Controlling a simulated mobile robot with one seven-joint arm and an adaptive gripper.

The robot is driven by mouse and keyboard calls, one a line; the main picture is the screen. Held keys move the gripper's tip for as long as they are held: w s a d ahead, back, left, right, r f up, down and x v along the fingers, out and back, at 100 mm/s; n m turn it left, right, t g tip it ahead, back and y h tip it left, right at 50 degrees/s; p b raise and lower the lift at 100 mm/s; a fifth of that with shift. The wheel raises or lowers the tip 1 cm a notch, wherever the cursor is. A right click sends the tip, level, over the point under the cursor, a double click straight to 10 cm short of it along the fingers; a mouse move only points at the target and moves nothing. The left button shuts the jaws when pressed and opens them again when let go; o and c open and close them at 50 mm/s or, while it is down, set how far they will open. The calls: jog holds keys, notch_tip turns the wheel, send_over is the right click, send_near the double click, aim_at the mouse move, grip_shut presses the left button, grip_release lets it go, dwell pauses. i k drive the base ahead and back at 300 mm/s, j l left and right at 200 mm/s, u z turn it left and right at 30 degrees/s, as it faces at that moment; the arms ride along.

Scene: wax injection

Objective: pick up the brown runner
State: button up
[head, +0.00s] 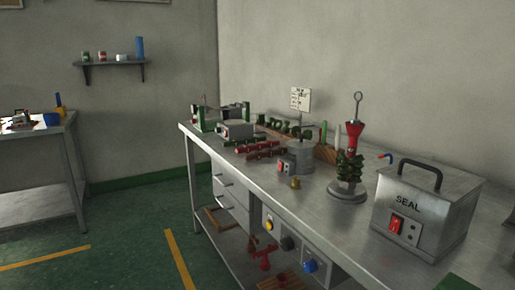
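Several rod-shaped pieces lie side by side on the steel bench (310,200) in the head view. One dark red to brownish rod (257,146) lies behind another reddish-brown rod (265,154). They are small here, and I cannot tell which of them is the brown runner. A grey round metal pot (293,157) stands to their right and a grey box device (235,130) to their left. My gripper is not in view.
A metal box marked SEAL (425,212) stands at the right. A green wax tree with a red cup (349,165) stands upright on a round base. A small brass piece (295,183) sits near the bench's front edge. The green floor (130,245) in front is clear.

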aim_at(269, 153)
jog(key=i+j+z, duration=0.25)
jog(key=i+j, duration=0.45)
jog(key=i, duration=0.4)
jog(key=i+j+z, duration=0.25)
jog(key=i+j, duration=0.7)
jog(key=i, duration=0.1)
